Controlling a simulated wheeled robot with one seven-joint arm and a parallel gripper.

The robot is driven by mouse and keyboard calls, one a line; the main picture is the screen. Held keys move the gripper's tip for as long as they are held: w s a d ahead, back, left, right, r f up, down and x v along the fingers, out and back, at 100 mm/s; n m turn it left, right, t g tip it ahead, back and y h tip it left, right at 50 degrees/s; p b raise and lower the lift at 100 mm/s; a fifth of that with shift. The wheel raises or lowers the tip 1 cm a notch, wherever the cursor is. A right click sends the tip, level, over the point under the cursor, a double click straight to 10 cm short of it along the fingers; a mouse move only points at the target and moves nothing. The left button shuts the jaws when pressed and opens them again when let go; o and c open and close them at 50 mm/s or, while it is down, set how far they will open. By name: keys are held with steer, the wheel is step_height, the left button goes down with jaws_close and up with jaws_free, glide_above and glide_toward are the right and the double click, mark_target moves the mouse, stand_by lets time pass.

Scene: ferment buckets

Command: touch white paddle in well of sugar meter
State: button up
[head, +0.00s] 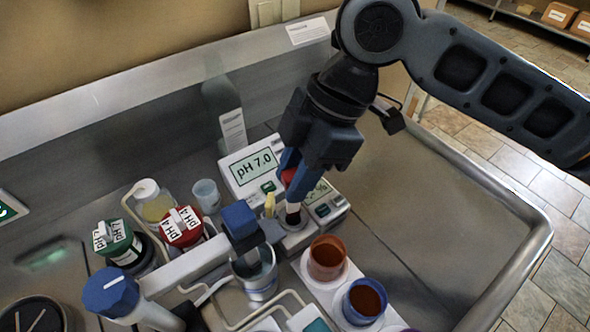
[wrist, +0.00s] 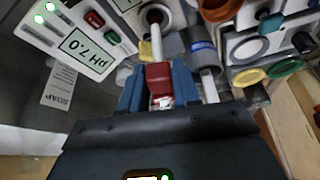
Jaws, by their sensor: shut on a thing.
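My gripper (head: 288,180) is shut on the red handle (wrist: 160,80) of a white paddle (wrist: 156,42). It holds the paddle pointing down, and its white shaft (head: 293,206) shows below the fingers in the head view. The sugar meter (head: 335,208) is a pale box with a small screen, partly hidden behind my gripper. Its round dark well (head: 294,220) is at the front left. The paddle's tip is at the well in both views, and in the wrist view it overlaps the dark well opening (wrist: 155,14). I cannot tell whether it touches the bottom.
A pH meter (head: 240,172) reading 7.0 stands left of the sugar meter. Red (head: 181,228) and green (head: 118,240) capped bottles stand at left. A blue-topped post (head: 239,219) and orange (head: 328,255) and blue (head: 364,300) cups are close in front. The tray's right side is clear.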

steer(key=shift+f+b, duration=0.35)
steer(key=shift+f, duration=0.2)
stand_by(0.5)
steer(key=shift+r, duration=0.15)
stand_by(0.5)
steer(key=shift+r+p, duration=2.35)
steer(key=shift+r, duration=0.55)
